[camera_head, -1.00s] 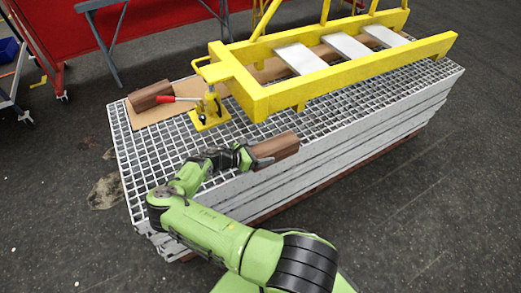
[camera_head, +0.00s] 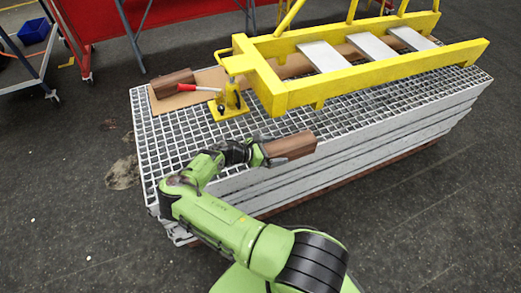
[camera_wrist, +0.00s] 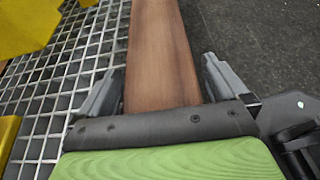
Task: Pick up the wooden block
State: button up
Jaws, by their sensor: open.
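The wooden block (camera_head: 291,146) is brown and lies near the front edge of the grating stack, below the yellow frame. In the wrist view the block (camera_wrist: 160,55) runs lengthwise away from me, between the two grey fingers. My gripper (camera_head: 266,151) is at the block's left end in the head view. In the wrist view my gripper (camera_wrist: 160,85) is open, with one finger on each side of the block. A narrow gap shows beside the block's right side; whether the left finger touches is hard to tell. The block's near end is hidden behind the gripper body.
The yellow boom frame (camera_head: 390,78) stands above the grating stack (camera_head: 150,135), just behind the block. A yellow jack (camera_head: 230,100) with a red handle stands left of it. Another wooden block (camera_head: 173,82) lies on a brown board (camera_head: 160,105) at the back left. Open floor lies in front.

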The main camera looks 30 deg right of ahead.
jog(key=p+v, duration=0.2)
jog(key=v, duration=1.2)
jog(key=shift+r, duration=0.15)
jog(key=shift+a, duration=0.1)
